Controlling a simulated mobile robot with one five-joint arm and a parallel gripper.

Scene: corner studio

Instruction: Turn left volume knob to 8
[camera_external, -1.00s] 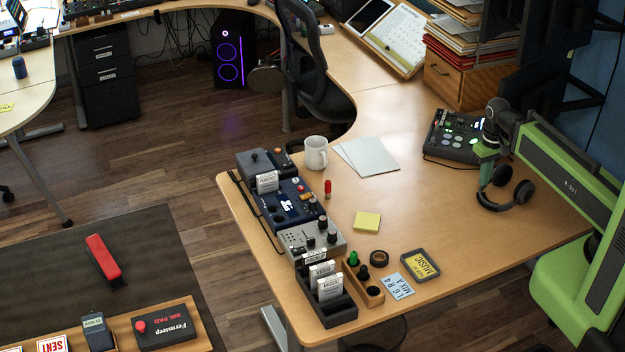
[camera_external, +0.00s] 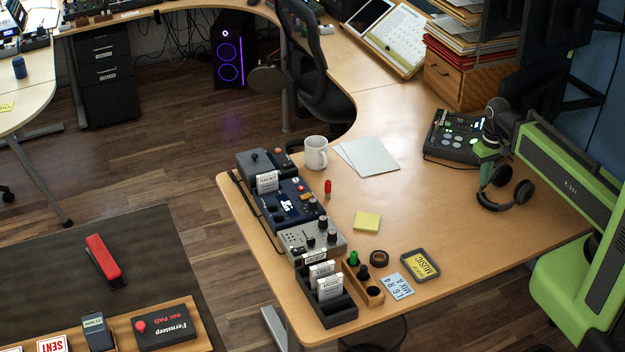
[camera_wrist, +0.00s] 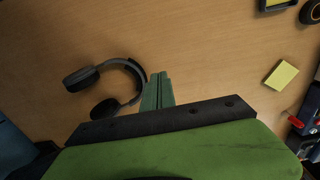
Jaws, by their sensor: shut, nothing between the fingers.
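My gripper (camera_external: 486,178) points down at the right of the desk, beside the black headphones (camera_external: 520,194). In the wrist view its two green fingers (camera_wrist: 160,78) are together and hold nothing. A grey box with several black knobs (camera_external: 312,240) stands on the desk's left part, far from my gripper. A dark blue device (camera_external: 288,203) stands just behind it. A black pad controller (camera_external: 455,136) with lit buttons lies behind my gripper. I cannot tell which knob is the left volume knob, and no number scale is readable.
The headphones (camera_wrist: 98,72) lie close to the fingers in the wrist view. A yellow note pad (camera_external: 367,222), a white mug (camera_external: 316,152), paper sheets (camera_external: 368,157) and a card holder (camera_external: 333,309) share the desk. The desktop between my gripper and the note pad is clear.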

